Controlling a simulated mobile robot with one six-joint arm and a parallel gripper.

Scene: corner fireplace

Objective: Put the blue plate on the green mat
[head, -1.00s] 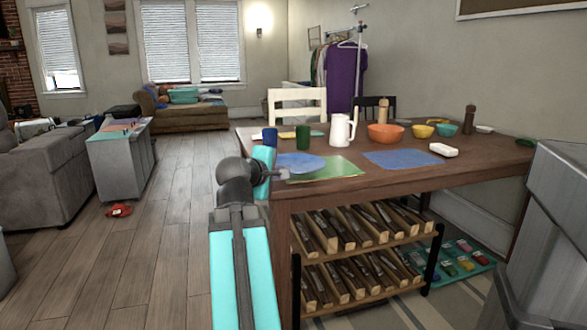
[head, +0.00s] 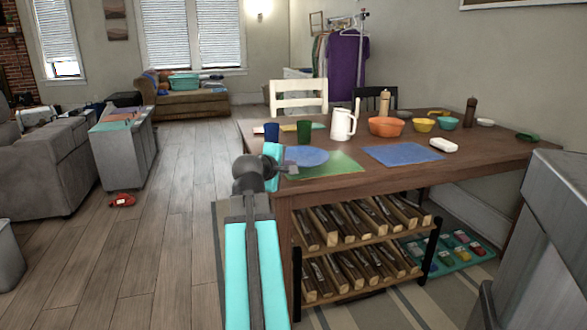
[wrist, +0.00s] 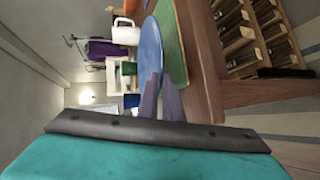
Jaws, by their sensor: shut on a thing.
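The blue plate (head: 306,155) is level at the near left end of the table, over the back left part of the green mat (head: 340,165). My gripper (head: 287,168) is shut on the plate's near edge. In the wrist view the fingers (wrist: 161,98) pinch the rim of the plate (wrist: 150,50), and the green mat (wrist: 173,45) lies beside and below it. I cannot tell whether the plate touches the mat. The plate hides part of the mat.
A blue mat (head: 403,155) lies to the right on the table (head: 470,160). Behind are a blue cup (head: 271,133), a green cup (head: 304,131), a white pitcher (head: 342,124) and an orange bowl (head: 386,127). A rack (head: 360,245) stands under the table.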

